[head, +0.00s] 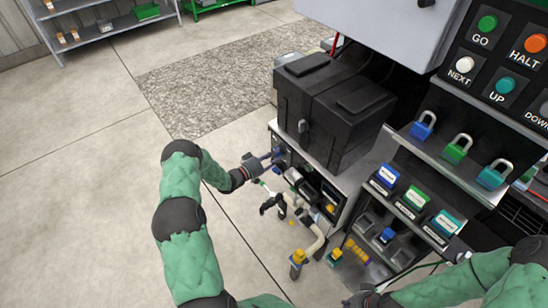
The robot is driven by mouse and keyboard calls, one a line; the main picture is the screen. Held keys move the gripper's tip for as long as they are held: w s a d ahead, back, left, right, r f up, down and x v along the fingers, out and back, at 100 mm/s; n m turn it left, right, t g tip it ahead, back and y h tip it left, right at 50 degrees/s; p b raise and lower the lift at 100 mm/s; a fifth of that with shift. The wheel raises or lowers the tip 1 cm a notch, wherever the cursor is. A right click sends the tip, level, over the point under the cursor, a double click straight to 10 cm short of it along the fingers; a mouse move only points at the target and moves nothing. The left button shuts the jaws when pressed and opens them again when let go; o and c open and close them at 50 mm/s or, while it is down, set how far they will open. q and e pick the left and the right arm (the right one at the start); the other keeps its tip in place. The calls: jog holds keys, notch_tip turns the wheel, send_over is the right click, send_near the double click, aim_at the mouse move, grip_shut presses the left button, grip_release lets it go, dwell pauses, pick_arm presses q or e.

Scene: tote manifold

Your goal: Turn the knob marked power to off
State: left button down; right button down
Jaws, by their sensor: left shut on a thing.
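A low equipment cabinet (338,208) stands at the centre, with its front panel facing left. My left gripper (267,158) is at the upper left end of this panel, shut on a small part that looks like a knob. The fingers hide most of that part. The word power and the knob's marks are too small to read. My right gripper (358,299) is low at the bottom edge, away from the panel. Its fingers are too small and dark to tell open from shut.
A black case (330,115) sits on the cabinet. Hoses with yellow fittings (298,257) hang below the panel. At right are padlocks (457,148), labelled bins (411,202) and a button board (505,60). Floor at left is clear.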

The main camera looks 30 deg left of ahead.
pick_arm(q)
jog(key=shift+n, duration=1.6)
jog(key=c, duration=1.1)
grip_release()
jog(key=shift+o, duration=0.2)
jog(key=v, duration=1.2)
